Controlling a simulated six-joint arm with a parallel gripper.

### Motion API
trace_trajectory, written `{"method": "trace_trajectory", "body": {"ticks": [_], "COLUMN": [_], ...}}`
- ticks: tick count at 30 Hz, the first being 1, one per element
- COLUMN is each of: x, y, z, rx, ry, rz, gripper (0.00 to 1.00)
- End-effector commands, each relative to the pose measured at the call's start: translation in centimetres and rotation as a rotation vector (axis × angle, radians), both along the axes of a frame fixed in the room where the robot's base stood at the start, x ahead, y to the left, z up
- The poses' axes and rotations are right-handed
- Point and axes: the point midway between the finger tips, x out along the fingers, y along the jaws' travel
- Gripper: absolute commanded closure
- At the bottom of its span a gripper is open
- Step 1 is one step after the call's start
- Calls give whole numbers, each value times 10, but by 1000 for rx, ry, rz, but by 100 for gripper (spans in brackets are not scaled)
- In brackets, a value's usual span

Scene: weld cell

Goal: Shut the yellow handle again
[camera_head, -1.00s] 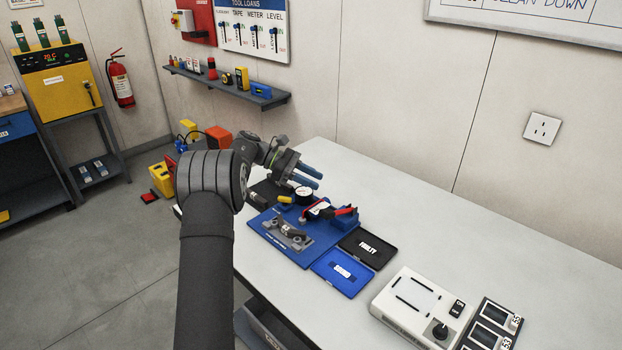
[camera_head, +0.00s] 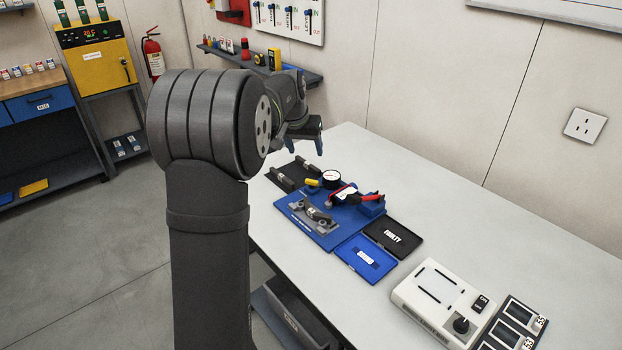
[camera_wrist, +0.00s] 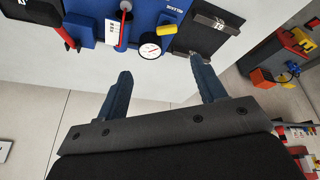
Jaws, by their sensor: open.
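The yellow handle (camera_head: 313,183) is a short grip beside the round white dial gauge (camera_head: 330,179) on the blue fixture plate (camera_head: 320,240). In the wrist view the yellow handle (camera_wrist: 167,29) shows at the top, just right of the gauge (camera_wrist: 150,47). Whether its clamp is open or shut is too small to tell. My gripper (camera_head: 318,143) is behind and above the fixture, partly hidden by my arm.
A red handle (camera_head: 370,197) sits on the fixture's right side. A grey bracket part (camera_head: 314,213) lies at its front. A black FAULTY tray (camera_head: 410,242) and a blue tray (camera_head: 356,266) lie to the right, then a white switch box (camera_head: 425,312). The table behind is clear.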

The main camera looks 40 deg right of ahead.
Motion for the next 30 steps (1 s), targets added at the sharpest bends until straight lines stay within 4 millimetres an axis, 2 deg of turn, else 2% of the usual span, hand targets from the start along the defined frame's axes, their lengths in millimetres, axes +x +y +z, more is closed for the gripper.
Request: {"method": "trace_trajectory", "body": {"ticks": [4,8,24,30], "x": [4,6,27,33], "y": [4,0,-37,-48], "z": [6,-6,-110,-139], "rx": [14,19,19,17], "ry": [-78,-82,-78,-80], "rz": [-69,-76,-72,-71], "gripper": [36,36,36,36]}}
